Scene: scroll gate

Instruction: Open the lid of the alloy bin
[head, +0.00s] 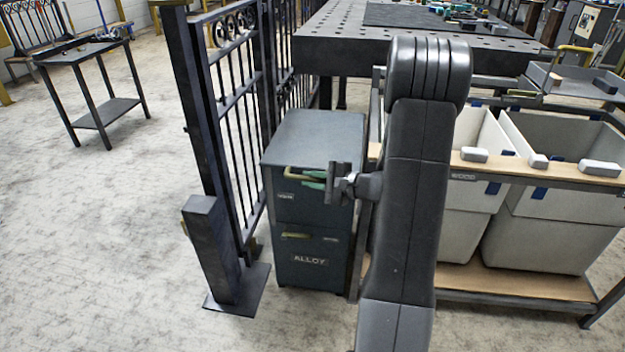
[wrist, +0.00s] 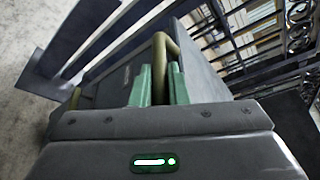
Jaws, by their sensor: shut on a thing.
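The dark grey bin unit (head: 310,245) stands by the gate, with the label ALLOY on its lower front. Its upper front carries a small label too small to read and a brass handle (head: 302,172). A second brass handle (head: 295,236) sits lower, above the ALLOY label. My gripper (head: 316,180) is at the upper handle, reaching in from the right. The front panels look closed.
A black iron gate (head: 235,125) with a dark post (head: 208,250) on a floor plate stands close on the left of the bin. A rack with pale bins (head: 560,225) is on the right. A perforated worktable (head: 345,50) is behind.

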